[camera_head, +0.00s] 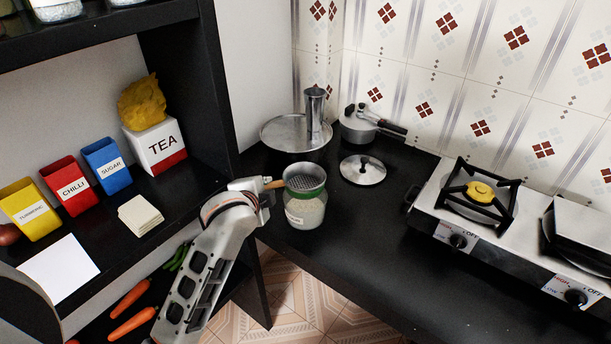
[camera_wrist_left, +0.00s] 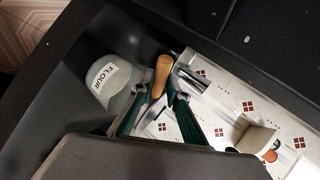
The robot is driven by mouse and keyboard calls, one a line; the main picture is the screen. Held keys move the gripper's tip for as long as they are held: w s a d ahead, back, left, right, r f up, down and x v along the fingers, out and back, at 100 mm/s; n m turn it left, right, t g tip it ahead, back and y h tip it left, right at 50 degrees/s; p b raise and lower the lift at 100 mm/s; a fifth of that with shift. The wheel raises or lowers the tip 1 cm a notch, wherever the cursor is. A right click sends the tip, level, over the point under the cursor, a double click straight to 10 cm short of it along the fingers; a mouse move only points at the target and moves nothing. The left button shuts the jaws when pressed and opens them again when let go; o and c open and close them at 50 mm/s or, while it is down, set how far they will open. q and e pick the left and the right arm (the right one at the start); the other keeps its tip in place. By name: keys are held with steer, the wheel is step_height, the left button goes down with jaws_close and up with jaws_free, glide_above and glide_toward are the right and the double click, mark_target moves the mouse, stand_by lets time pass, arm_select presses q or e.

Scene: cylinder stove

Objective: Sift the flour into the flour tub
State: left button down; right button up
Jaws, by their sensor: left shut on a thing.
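The flour tub (camera_head: 303,213), a clear jar with pale contents and a label, stands upright on the black counter. A metal sieve (camera_head: 305,176) with a green rim is over its mouth; I cannot tell whether it touches the tub. My left gripper (camera_head: 263,189) is left of the tub, shut on the sieve's wooden handle (camera_head: 275,184). In the left wrist view, the handle (camera_wrist_left: 162,76) lies between the fingertips of the gripper (camera_wrist_left: 161,95), and the tub (camera_wrist_left: 119,82) labelled FLOUR is beside them. My right gripper is not in view.
A steel tray (camera_head: 280,136) with a tall canister, a pan (camera_head: 358,125) and a lid (camera_head: 363,170) stand behind the tub. A gas stove (camera_head: 428,204) is at right. A shelf with spice boxes (camera_head: 70,186) is at left. The counter's front middle is clear.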

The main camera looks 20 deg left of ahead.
arm_select(q)
step_height(320, 180, up, 4)
steer(key=shift+r, duration=0.1)
stand_by(0.5)
